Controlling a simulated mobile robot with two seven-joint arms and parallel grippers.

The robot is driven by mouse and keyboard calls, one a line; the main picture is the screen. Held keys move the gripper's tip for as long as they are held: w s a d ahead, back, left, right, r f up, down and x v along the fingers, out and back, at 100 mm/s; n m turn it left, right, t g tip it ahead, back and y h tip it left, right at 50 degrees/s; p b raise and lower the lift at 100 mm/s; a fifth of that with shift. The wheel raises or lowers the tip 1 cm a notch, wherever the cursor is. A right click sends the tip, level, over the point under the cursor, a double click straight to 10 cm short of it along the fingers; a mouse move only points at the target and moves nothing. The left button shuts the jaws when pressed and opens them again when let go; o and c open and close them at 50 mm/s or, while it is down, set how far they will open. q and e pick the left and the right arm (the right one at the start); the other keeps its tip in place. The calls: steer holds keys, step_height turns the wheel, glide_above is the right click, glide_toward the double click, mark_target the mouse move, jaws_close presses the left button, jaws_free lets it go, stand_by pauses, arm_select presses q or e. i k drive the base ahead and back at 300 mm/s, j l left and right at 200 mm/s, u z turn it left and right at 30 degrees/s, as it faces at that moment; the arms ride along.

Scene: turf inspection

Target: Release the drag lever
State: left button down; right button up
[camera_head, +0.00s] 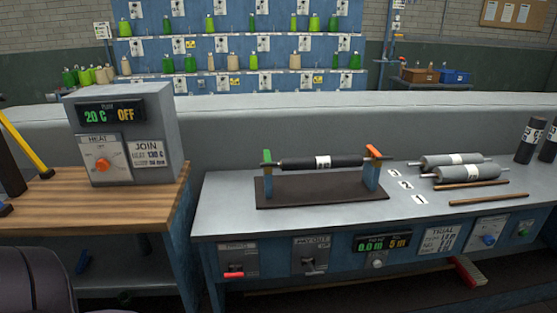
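Several lever-like parts show, but the labels are too small to tell which is the drag lever. A red handle (234,274) sits low on a panel at the left of the blue bench front. A dark lever (309,265) is on the panel to its right. On the bench top, a black roller (320,162) with a white label lies across a stand with a dark base plate (322,190). A green piece (266,157) tops the left post and an orange piece (373,152) the right post.
A grey heater box (158,120) reading 20 C and OFF stands on a wooden bench at left. Grey rollers (470,174) and wooden sticks (488,199) lie on the right of the bench. A digital display (384,243) is on its front. The bench's left front top is clear.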

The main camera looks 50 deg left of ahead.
mark_target(235, 267)
steer(key=u, duration=1.7)
